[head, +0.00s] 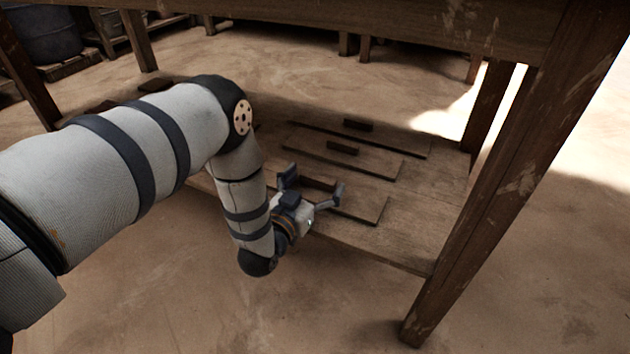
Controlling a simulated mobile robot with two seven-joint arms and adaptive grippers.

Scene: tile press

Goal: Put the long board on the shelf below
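My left gripper (312,183) is over the front part of the low wooden shelf (410,240), its two fingers spread wide. The nearest long board (362,205) lies flat on the shelf, with a dark grip block (318,182) between or just beyond the fingers. I cannot tell whether they touch it. My gripper and arm hide the board's left part. A middle board (385,165) and a back board (405,144) lie behind it, each with a dark block on top. My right gripper is not in view.
The table's top edge (300,20) runs above the shelf, with a thick front leg (500,190) at the right. Further dark blocks (155,85) show at the shelf's far left. A barrel (48,35) stands at the back left. The floor in front is clear.

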